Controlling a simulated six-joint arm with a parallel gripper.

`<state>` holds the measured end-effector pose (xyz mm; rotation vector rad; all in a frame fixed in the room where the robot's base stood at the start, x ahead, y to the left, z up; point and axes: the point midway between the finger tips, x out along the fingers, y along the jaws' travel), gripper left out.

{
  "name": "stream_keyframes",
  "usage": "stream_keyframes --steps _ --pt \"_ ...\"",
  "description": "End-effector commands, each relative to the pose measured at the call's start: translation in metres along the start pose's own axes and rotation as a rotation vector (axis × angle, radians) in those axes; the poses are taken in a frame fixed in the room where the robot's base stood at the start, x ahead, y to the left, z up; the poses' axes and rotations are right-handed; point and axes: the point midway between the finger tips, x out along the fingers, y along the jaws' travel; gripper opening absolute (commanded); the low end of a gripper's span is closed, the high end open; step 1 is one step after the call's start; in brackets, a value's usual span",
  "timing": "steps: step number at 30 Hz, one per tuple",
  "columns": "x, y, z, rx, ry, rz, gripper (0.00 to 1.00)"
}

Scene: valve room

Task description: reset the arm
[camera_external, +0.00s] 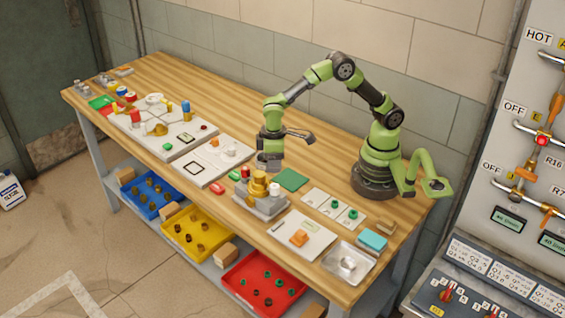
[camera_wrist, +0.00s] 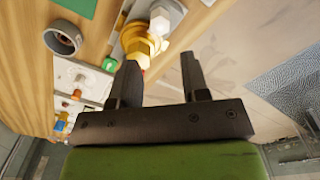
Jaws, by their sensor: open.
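My gripper (camera_external: 268,160) hangs at the end of my green and black arm, over the middle of the wooden workbench (camera_external: 330,148). In the wrist view my gripper (camera_wrist: 158,78) shows two dark fingers set apart with nothing between them. A brass valve piece (camera_external: 259,184) on a grey block stands just in front of the gripper in the external view. It also shows beyond the fingers in the wrist view (camera_wrist: 138,40). My arm is bent upward in an arch. Whether the gripper touches anything below it cannot be told.
A green square (camera_external: 291,180), a white plate with an orange piece (camera_external: 313,240) and a metal tray (camera_external: 362,264) lie to the right. White panels with small parts (camera_external: 185,147) fill the left. Blue (camera_external: 136,206), yellow (camera_external: 182,249) and red (camera_external: 243,300) bins sit below. A pipe panel (camera_external: 543,60) stands right.

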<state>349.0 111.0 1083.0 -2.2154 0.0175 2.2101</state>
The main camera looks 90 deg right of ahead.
Motion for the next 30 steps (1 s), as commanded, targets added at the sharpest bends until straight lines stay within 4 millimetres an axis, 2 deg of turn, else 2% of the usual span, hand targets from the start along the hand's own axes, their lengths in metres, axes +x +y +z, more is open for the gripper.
stream_keyframes --steps 12,14,17,20,24,30 --pt "-0.007 0.001 0.001 0.003 0.005 -0.003 0.42" --pt "-0.014 0.004 0.003 0.010 0.015 -0.011 0.42" --pt "-0.037 0.013 0.012 0.035 0.057 -0.038 0.42" --pt "-0.070 0.026 0.029 0.074 0.120 -0.078 0.42" --pt "-0.108 0.047 0.065 0.134 0.218 -0.136 0.42" --pt "-0.139 0.070 0.124 0.216 0.367 -0.207 0.42"
